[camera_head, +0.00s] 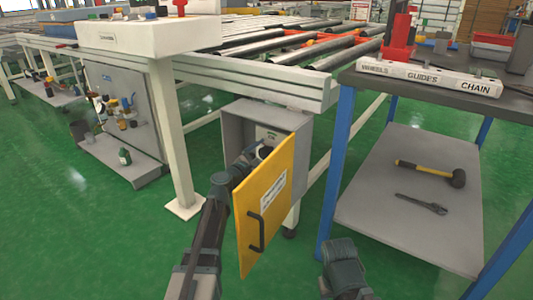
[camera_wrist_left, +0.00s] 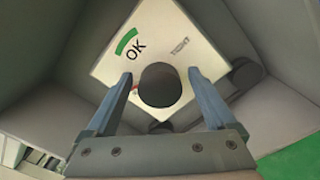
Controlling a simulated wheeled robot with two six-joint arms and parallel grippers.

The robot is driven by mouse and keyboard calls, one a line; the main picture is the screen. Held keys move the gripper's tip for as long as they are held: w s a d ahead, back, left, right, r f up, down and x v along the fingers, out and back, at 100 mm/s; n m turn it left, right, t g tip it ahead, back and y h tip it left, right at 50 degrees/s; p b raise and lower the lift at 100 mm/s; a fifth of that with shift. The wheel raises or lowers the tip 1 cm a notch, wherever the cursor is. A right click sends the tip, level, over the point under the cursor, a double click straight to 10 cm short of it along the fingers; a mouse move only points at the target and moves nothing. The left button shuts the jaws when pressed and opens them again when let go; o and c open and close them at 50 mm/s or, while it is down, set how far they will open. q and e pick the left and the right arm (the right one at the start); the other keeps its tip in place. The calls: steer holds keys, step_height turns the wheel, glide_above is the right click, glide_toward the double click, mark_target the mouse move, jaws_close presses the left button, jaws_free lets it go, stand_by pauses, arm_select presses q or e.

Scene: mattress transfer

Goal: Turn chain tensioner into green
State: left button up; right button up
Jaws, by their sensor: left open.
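The chain tensioner is a round dark knob (camera_wrist_left: 160,86) on a white dial plate (camera_wrist_left: 128,72) with a green arc marked OK and the word TIGHT, seen in the left wrist view. The plate also shows in the head view (camera_head: 268,134), inside a grey box (camera_head: 240,125) with its yellow door (camera_head: 265,205) swung open. My left gripper (camera_wrist_left: 161,76) is open, with one finger on each side of the knob; contact cannot be told. In the head view my left gripper (camera_head: 257,153) reaches into the box, partly hidden by the door. A pointer is not clear.
A roller conveyor (camera_head: 250,75) runs above the box. At the right, a blue-legged bench (camera_head: 400,195) holds a hammer (camera_head: 430,171) and a wrench (camera_head: 422,203) on its lower shelf. A tool board (camera_head: 110,90) stands at the left. Green floor lies open at front left.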

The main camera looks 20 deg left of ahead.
arm_select(q)
steer(key=shift+w+d, duration=0.1)
steer(key=shift+w, duration=0.15)
steer(key=c, duration=1.4)
steer(key=shift+o, duration=0.2)
steer(key=shift+m, duration=0.3)
steer(key=m, duration=0.6)
steer(key=shift+m, duration=0.3)
steer(key=m, duration=0.4)
steer(key=shift+f, duration=0.1)
steer(key=shift+m, duration=1.7)
